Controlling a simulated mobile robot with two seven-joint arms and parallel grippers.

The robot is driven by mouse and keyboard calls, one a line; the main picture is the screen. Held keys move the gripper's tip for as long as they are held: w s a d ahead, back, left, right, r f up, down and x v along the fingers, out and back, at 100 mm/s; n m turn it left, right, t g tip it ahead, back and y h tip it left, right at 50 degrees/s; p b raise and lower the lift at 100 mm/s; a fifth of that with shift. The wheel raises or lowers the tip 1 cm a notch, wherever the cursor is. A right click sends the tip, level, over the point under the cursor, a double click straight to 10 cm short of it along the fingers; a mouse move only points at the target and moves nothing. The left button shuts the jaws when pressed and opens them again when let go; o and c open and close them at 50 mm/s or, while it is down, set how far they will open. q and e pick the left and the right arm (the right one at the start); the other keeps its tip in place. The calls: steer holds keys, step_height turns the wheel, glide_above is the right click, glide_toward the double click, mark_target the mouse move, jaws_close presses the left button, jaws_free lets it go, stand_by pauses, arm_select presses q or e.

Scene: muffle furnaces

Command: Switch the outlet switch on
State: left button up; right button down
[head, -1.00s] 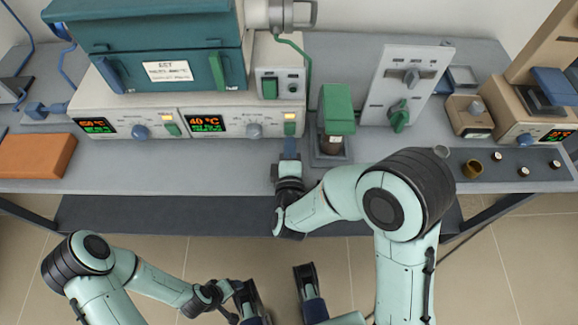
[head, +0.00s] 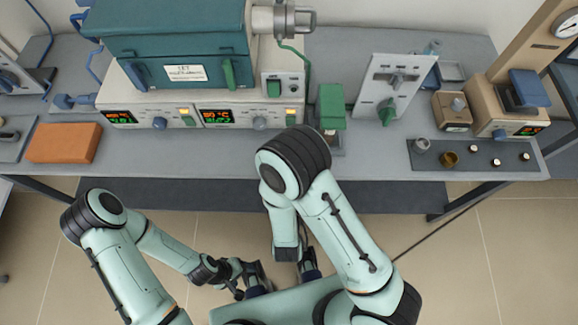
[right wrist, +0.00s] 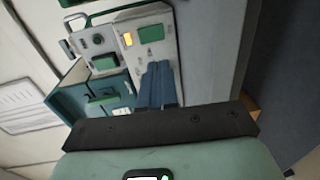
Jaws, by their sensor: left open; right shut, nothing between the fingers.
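A small grey box (head: 284,98) with a green rocker (head: 274,88) and a round socket stands above the right end of the furnace front panel. No label names it as the outlet. In the right wrist view the box's rocker (right wrist: 105,62) lies left of the panel's green rocker (right wrist: 152,33), which has a lit amber lamp (right wrist: 128,39). Whether the box's rocker is on cannot be told. My left gripper (head: 283,270) is open, low before the bench.
The teal furnace (head: 180,45) stands behind the panel. A green-headed device (head: 331,105) and an upright grey panel (head: 385,95) stand to the right. Small cups (head: 449,158) sit farther right; an orange block (head: 64,143) lies left. The bench front strip (head: 200,165) is clear.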

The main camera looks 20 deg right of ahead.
steer(key=shift+s+a+r+p, duration=0.1)
steer(key=shift+s+p, duration=0.3)
steer(key=shift+s, duration=0.05)
stand_by(0.5)
